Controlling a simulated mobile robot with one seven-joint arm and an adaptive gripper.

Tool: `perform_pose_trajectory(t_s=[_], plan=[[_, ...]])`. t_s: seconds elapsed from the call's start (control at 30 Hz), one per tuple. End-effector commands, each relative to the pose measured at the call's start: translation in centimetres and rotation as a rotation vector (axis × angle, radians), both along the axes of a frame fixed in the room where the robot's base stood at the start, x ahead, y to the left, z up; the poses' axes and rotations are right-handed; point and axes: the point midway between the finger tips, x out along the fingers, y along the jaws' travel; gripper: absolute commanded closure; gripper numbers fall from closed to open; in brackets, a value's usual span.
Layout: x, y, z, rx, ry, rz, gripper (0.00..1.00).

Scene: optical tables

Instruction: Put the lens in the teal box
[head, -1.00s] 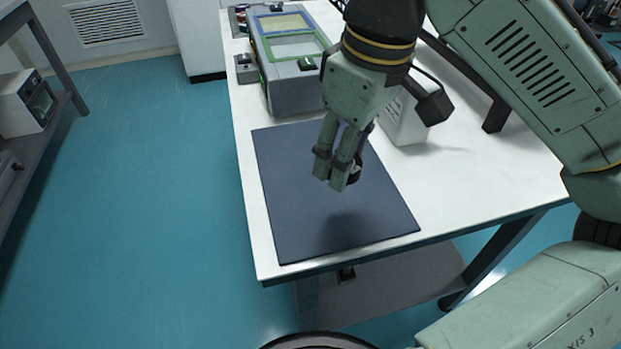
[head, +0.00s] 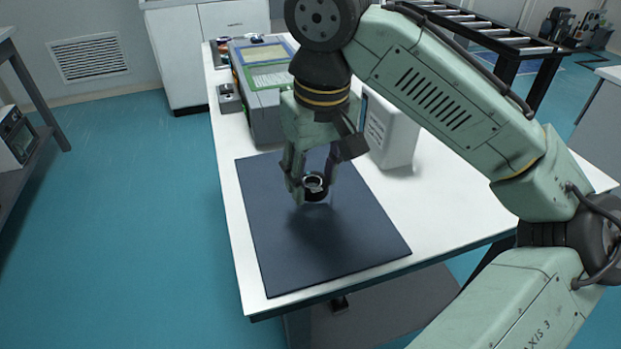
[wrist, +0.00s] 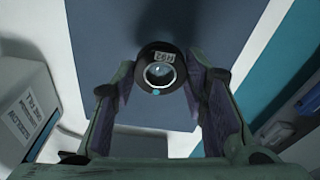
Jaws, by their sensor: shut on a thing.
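The lens is a black round mount with a glass centre and a small white label (wrist: 158,72). It also shows in the head view (head: 315,187). My gripper (head: 308,186) is shut on it, with one finger on each side in the wrist view. The lens is held above the dark blue mat (head: 345,245), and a shadow lies on the mat below. I cannot make out a teal box in these views.
The mat lies at the near end of a white table (head: 437,215). A grey instrument with a green-framed panel (head: 262,110) stands behind it. A white box with printed text (head: 393,135) stands behind right, close to my gripper. The mat's surface is otherwise clear.

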Motion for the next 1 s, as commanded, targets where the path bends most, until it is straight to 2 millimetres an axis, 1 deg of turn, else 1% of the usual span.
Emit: perform_pose_trajectory(t_s=[0.17,0.23,0.3,0.4,0.47,0.87,0.9,1.0], plan=[[1.4,0.2,0.0,0.000,0.001,0.000,0.88],[2.4,0.4,-0.1,0.000,0.001,-0.001,0.88],[2.2,0.3,-1.6,-0.002,0.002,0.000,0.88],[2.2,0.3,-2.9,-0.002,0.000,-0.001,0.88],[2.2,0.3,-3.5,-0.001,0.000,0.000,0.88],[2.2,0.4,-4.1,0.000,0.000,0.001,0.88],[2.2,0.4,-4.1,0.000,0.000,0.001,0.59],[2.2,0.4,-4.1,0.000,0.000,0.001,0.53]])
